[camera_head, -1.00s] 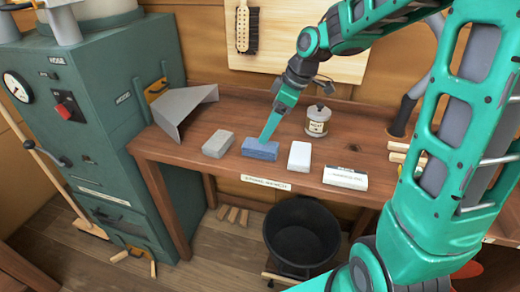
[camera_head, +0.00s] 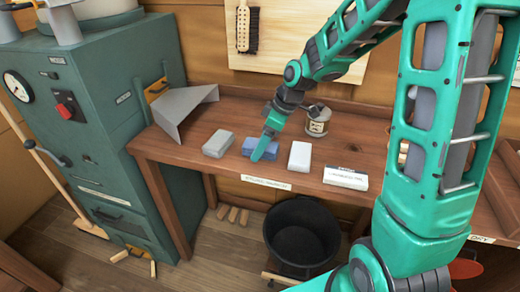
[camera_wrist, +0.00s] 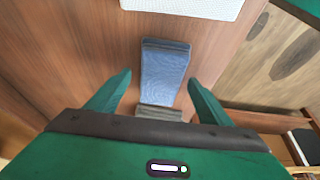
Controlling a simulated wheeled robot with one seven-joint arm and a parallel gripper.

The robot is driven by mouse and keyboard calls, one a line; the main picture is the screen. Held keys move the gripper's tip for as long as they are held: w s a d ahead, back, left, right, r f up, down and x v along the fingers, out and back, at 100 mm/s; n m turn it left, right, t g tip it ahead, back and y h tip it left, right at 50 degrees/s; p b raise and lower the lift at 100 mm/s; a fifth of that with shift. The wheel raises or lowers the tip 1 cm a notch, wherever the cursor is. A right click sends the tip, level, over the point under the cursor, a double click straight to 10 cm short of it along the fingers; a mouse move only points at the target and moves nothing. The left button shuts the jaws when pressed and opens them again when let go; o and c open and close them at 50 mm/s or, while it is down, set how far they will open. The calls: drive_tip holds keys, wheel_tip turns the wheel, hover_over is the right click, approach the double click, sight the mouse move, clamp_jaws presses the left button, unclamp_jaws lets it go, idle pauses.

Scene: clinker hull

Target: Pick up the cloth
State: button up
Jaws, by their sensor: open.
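A blue folded cloth (camera_head: 272,147) lies on the wooden workbench, between a grey block and a white block. My gripper (camera_head: 258,155) is at the cloth in the head view and hides part of it. In the wrist view the cloth (camera_wrist: 166,72) shows between my two spread green fingers (camera_wrist: 160,78). The fingers are open, one on each side, with a gap between each finger and the cloth. I cannot tell how high the fingertips are above the bench.
The grey block (camera_head: 218,144) is left of the cloth, the white block (camera_head: 300,155) right of it. A labelled box (camera_head: 346,178) lies further right, a lidded jar (camera_head: 317,121) behind. A grey metal scoop (camera_head: 182,108) stands at the bench's left. A black bucket (camera_head: 301,230) is below.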

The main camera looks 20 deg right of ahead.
sight(253, 145)
drive_tip(key=shift+f, duration=0.15)
drive_tip(key=shift+c, duration=0.2)
drive_tip(key=c, duration=1.2)
drive_tip(key=shift+r, duration=0.5)
drive_tip(key=r, duration=0.4)
drive_tip(key=shift+s+a, duration=0.15)
drive_tip(key=shift+a, duration=0.2)
drive_tip(key=s+a+r, duration=0.1)
drive_tip(key=a+r, duration=0.1)
drive_tip(key=a, duration=0.1)
drive_tip(key=s+a+r, duration=0.2)
drive_tip(key=a, duration=0.1)
drive_tip(key=s+a+r, duration=0.2)
drive_tip(key=a, duration=0.1)
drive_tip(key=shift+s+a+r, duration=0.15)
drive_tip(key=shift+a+r, duration=0.05)
drive_tip(key=shift+a, duration=0.1)
drive_tip(key=shift+o, duration=1.1)
